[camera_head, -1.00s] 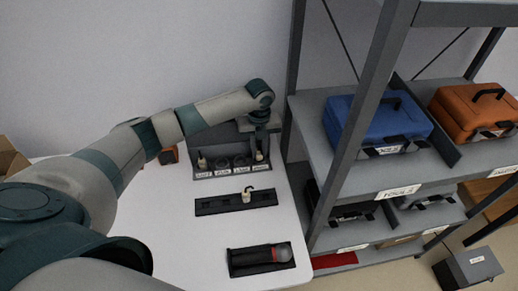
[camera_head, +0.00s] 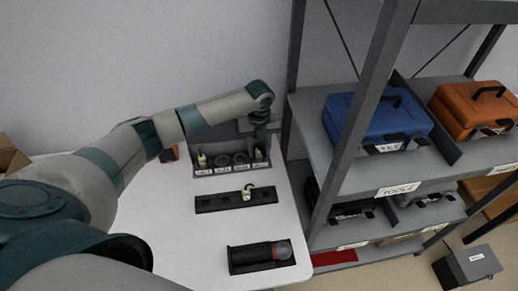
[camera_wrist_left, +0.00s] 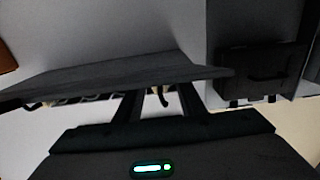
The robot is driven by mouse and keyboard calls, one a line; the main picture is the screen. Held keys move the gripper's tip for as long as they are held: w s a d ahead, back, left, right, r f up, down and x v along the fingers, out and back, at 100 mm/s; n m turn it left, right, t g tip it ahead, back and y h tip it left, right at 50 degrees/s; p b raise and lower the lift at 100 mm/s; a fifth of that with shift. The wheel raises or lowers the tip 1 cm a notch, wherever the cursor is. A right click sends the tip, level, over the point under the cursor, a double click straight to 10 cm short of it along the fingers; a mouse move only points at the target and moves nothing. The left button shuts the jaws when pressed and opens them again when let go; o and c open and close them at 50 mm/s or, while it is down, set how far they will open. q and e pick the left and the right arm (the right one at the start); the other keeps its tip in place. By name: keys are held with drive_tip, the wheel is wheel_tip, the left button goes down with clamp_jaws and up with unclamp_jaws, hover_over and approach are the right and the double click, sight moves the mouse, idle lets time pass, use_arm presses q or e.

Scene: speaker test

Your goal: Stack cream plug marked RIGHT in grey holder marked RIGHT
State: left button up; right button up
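The grey holder (camera_head: 207,172) stands at the back of the white table, with a row of labelled places too small to read surely. My left gripper (camera_head: 259,146) points down over its right end. A cream plug (camera_head: 258,156) shows just below the gripper at that end, partly covered. In the left wrist view the fingers (camera_wrist_left: 160,98) stand apart, with a small cream and dark hooked piece (camera_wrist_left: 161,95) between them, seemingly touching neither. Another cream plug (camera_head: 202,160) stands at the holder's left end. A third cream plug (camera_head: 247,193) with a dark hook is in a black tray (camera_head: 220,201). My right gripper is out of view.
A second black tray (camera_head: 240,267) holding a dark, red-banded, grey-ended object lies at the table front. A grey shelf post (camera_head: 290,100) rises close to the gripper's right. The shelf carries a blue case (camera_head: 385,125) and an orange case (camera_head: 475,110). Table front left is clear.

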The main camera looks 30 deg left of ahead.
sight(259, 149)
use_arm(q)
drive_tip(key=shift+r, duration=0.5)
wheel_tip(259, 149, up, 12)
drive_tip(key=b, duration=0.2)
drive_tip(key=shift+f, duration=0.15)
idle(0.4)
